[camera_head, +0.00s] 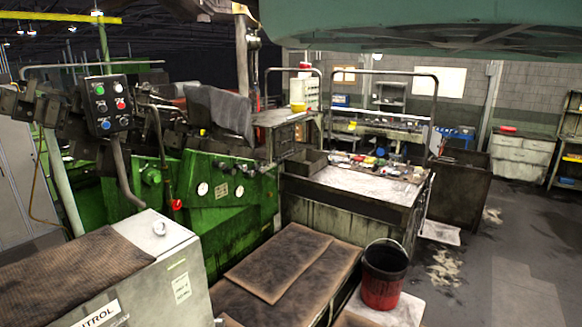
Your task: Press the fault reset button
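A black control box (110,104) stands on a bent grey post at the upper left. It carries several round buttons: a green one (100,90) at the upper left, a red one (121,105) on the right and a blue one (106,124) at the bottom. Other dark or pale controls sit between them. The labels are too small to read, so I cannot tell which one is the fault reset button. Nothing covers the face of the box. My gripper is not in view.
A green machine (235,215) stands behind a grey cabinet (170,250) at the lower left. A cluttered workbench (350,200), brown mats (280,260) and a red-black bucket (384,275) fill the middle. A green overhead structure (420,28) spans the top right. Floor at right is mostly open.

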